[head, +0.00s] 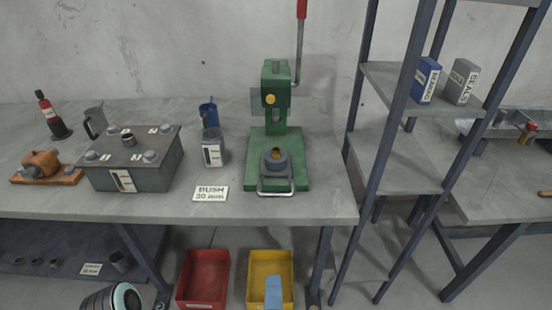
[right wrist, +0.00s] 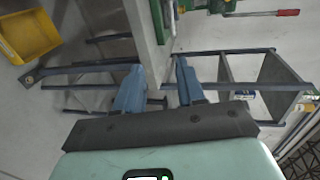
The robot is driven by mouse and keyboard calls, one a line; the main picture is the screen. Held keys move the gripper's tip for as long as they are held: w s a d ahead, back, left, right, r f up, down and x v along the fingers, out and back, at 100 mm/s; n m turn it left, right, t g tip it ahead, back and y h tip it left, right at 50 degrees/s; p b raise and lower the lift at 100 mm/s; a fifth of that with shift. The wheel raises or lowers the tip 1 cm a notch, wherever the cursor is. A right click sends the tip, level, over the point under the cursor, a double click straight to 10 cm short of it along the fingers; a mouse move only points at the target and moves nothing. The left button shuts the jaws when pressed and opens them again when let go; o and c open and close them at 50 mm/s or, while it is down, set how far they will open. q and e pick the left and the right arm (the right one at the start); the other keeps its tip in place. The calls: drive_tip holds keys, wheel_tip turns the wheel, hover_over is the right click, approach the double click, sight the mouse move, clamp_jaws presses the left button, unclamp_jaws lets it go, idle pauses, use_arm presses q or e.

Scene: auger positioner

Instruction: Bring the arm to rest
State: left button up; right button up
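My right gripper (right wrist: 158,66) shows in the right wrist view with its two blue fingers apart and nothing held between them. In the head view a blue part of it (head: 273,291) shows at the bottom edge, in front of the yellow bin (head: 256,268) and below the bench top. The rest of the right arm is out of the head view. My left gripper is not in view; a round white and black part at the bottom left looks like my own arm.
The workbench (head: 330,205) carries a green press (head: 275,130), a grey box (head: 130,165), an orange part (head: 42,163) and a "BUSH 20 mm" label (head: 210,194). A red bin (head: 204,275) stands beside the yellow one below. A shelf rack (head: 395,165) stands right.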

drive_tip(key=w+d+f+n+g+p, duration=0.2)
drive_tip(key=f+n, duration=0.1)
drive_tip(key=f, duration=0.4)
drive_tip(key=w+d+f+n+g+y+p, duration=0.1)
drive_tip(key=w+f+n+g+p, duration=0.15)
drive_tip(key=f, duration=0.55)
drive_tip(key=w+d+f+n+g+p, duration=0.1)
drive_tip(key=d+f+n+g, duration=0.15)
drive_tip(key=f, duration=0.45)
use_arm(q)
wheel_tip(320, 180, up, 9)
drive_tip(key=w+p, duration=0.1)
drive_tip(key=p, duration=0.3)
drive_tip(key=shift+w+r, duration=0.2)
use_arm(e)
drive_tip(key=s+d+f+n+g+y, duration=0.1)
drive_tip(key=s+d+f+n+g, duration=0.2)
drive_tip(key=s+f, duration=0.5)
drive_tip(key=s+d+f+n+g+y, duration=0.1)
drive_tip(key=s+d+f+n+g, duration=0.2)
drive_tip(key=s+f+g, duration=0.3)
drive_tip(key=s+d+f, duration=0.1)
drive_tip(key=s+f, duration=0.1)
drive_tip(key=s, duration=0.2)
drive_tip(key=shift+s+d+g+y, duration=0.15)
drive_tip(key=shift+s+g+y, duration=0.15)
drive_tip(key=shift+s, duration=0.1)
